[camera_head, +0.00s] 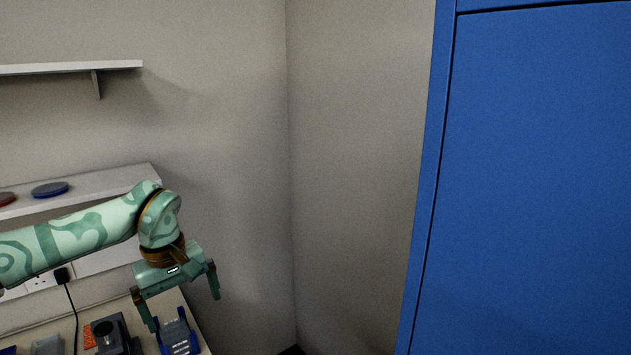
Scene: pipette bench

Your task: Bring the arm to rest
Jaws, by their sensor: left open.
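My left arm comes in from the left in the head view, patterned in pale and darker green. Its left gripper (184,305) is open, with its two fingers spread apart and pointing down. Nothing shows between the fingers. The gripper hangs over the right end of the bench (177,299), above a blue and grey item (178,336). I cannot tell the exact height between them. My right gripper is not in view.
A dark device (108,335) stands on the bench left of the gripper. A shelf with a blue disc (50,189) and a red disc (6,198) is behind the arm. A tall blue cabinet (530,180) fills the right. Bare wall lies between.

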